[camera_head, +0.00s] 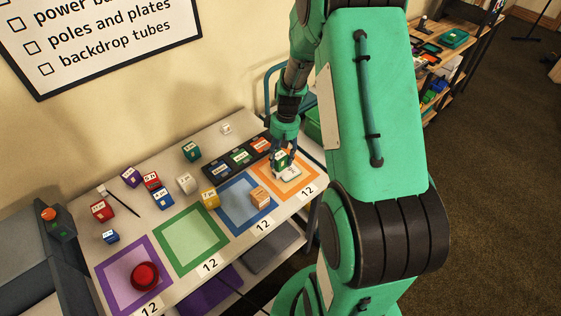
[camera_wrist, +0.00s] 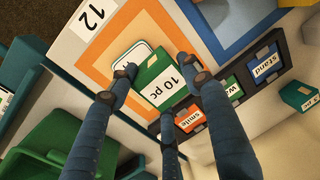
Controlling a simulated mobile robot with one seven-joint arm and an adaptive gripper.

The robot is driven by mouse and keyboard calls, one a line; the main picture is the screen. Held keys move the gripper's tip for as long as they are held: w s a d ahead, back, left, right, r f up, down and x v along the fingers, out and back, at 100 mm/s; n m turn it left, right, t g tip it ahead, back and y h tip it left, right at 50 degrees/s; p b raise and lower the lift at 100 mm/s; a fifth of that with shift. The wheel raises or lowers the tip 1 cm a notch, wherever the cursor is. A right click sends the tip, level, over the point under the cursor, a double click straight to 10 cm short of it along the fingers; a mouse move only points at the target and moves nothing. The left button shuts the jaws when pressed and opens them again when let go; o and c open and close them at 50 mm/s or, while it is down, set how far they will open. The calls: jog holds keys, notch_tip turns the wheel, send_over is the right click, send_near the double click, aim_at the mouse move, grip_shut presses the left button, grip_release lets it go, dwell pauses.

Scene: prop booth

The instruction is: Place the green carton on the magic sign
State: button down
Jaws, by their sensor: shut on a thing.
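The green carton (camera_wrist: 160,81), with a white side marked "10 pc", is between my gripper's fingers (camera_wrist: 163,92). In the head view the carton (camera_head: 281,156) is just below my gripper (camera_head: 281,152). A white rounded sign (camera_wrist: 121,60) lies in the orange-framed square; it also shows in the head view (camera_head: 291,174), with dark lettering too small to read. The carton overlaps the sign in both views and hides part of it. I cannot tell whether the carton touches the sign. My gripper is shut on the carton.
A black tray (camera_head: 221,171) with blue, green and orange labelled blocks lies beside the orange square. A tan box (camera_head: 260,197) and yellow box (camera_head: 209,199) are nearby. Another green box (camera_head: 192,151) stands farther back. A red button (camera_head: 144,276) sits in the purple square; the green square (camera_head: 190,240) is clear.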

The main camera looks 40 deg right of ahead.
aim_at(283, 153)
jog(key=shift+f+b, duration=0.3)
jog(key=shift+f, duration=0.95)
jog(key=shift+f, duration=0.15)
jog(key=c, duration=0.8)
grip_release()
jog(key=r+p, duration=0.1)
jog(key=r, duration=0.3)
jog(key=d+r, duration=0.1)
jog(key=r, duration=0.3)
jog(key=r+p, duration=0.1)
jog(key=r, duration=0.3)
jog(key=shift+d+r+p, duration=0.1)
jog(key=shift+d+p, duration=0.15)
jog(key=shift+p, duration=0.1)
